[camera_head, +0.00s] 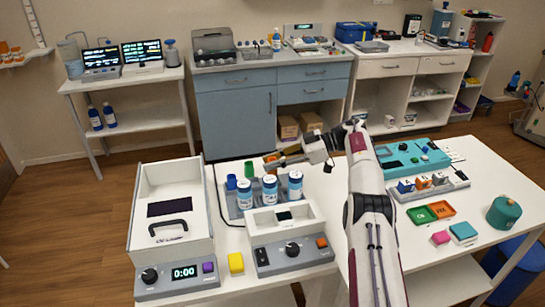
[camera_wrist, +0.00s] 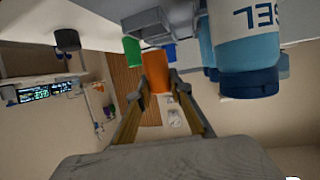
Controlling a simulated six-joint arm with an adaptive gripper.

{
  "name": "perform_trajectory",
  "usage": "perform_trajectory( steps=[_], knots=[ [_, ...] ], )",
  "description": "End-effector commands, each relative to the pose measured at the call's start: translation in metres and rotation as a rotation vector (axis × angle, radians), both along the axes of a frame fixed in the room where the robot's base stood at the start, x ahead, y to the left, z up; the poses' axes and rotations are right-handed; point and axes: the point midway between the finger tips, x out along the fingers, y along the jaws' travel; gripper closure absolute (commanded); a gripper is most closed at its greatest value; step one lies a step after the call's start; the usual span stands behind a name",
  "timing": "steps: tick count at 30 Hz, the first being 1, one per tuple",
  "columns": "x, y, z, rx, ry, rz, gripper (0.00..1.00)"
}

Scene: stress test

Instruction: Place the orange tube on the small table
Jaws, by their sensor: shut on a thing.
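The orange tube (camera_wrist: 155,72) is between the fingers of my gripper (camera_wrist: 165,92) in the wrist view. In the head view, the orange tube (camera_head: 270,158) shows at the tip of my gripper (camera_head: 278,162), behind the tube rack (camera_head: 232,212). My gripper is shut on the tube. In the wrist view its upper end lies against the grey rack (camera_wrist: 150,22), and I cannot tell whether it is clear of it. A small white table (camera_head: 160,78) with two screens stands at the back left; I cannot tell whether it is the one meant.
The rack holds a blue tube (camera_head: 231,182), a green tube (camera_head: 249,169) and white-and-blue bottles (camera_head: 270,190). A white box device (camera_head: 172,215), a grey device (camera_head: 290,250) and a yellow block (camera_head: 236,262) stand nearby. A teal device (camera_head: 410,158) is right of my arm.

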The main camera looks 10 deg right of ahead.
Motion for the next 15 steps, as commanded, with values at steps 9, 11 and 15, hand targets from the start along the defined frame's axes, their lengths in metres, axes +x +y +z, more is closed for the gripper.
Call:
perform_trajectory(
  steps=[9, 11, 15],
  knots=[
    [0.000, 0.000, -0.024, 0.000, 0.001, 0.001, 0.97],
    [0.000, 0.000, -0.027, 0.000, 0.001, 0.001, 0.97],
    [0.000, 0.000, -0.032, 0.000, 0.000, 0.000, 0.97]
  ],
)
